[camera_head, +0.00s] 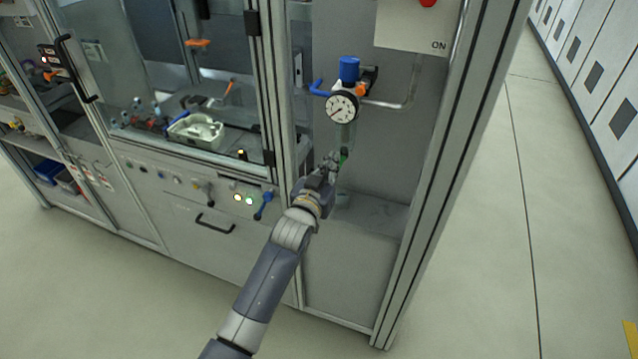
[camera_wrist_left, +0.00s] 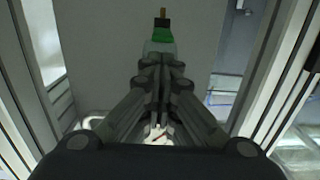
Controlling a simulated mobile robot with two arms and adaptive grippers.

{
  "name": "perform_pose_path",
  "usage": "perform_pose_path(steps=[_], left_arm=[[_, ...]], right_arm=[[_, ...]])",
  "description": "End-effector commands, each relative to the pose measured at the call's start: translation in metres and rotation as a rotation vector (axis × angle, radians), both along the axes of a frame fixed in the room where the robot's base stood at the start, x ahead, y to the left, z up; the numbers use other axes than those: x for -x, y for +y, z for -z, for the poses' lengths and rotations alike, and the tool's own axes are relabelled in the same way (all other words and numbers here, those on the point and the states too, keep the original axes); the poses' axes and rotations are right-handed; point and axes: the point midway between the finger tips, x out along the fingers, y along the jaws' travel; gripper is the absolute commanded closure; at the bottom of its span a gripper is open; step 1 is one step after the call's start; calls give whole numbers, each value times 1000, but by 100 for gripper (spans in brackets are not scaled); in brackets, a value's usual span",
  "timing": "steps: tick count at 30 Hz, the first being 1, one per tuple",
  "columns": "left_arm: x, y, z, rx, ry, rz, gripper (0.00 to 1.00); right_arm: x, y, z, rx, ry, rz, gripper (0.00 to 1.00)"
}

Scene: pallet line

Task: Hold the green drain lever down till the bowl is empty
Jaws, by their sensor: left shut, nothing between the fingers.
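The green drain lever (camera_head: 343,155) sits below the pressure gauge on the filter unit, partly hidden by my gripper in the head view. In the left wrist view the green part (camera_wrist_left: 161,34) shows just beyond the fingertips, with a brass tip above it and a pale, clear piece below it that looks like the bowl (camera_wrist_left: 160,47). The liquid level in the bowl is too small to tell. My left gripper (camera_head: 332,163) is shut and empty, its fingertips (camera_wrist_left: 161,64) close to the green lever. Whether they touch it I cannot tell. My right gripper is not in view.
The gauge (camera_head: 341,107) and blue knob (camera_head: 349,68) sit above the lever. Frame posts stand on both sides of the bay. A blue-handled lever (camera_head: 263,206) is on the front panel at left. The bay floor (camera_head: 372,212) below is clear.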

Motion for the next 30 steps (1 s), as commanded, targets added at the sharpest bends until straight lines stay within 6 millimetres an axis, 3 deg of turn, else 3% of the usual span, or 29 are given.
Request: perform_pose_path(steps=[1, 3, 10, 18, 30], left_arm=[[-2, 1, -18, 0, -2, -1, 100], [12, 6, -3, -1, 0, -1, 100], [51, 18, -2, 0, -2, 0, 100], [86, 29, -1, 0, -2, 0, 100], [94, 31, -3, 0, -3, 0, 100]], right_arm=[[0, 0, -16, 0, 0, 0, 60], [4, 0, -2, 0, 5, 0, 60], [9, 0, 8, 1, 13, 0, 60], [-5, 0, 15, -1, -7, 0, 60], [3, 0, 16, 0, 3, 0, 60]])
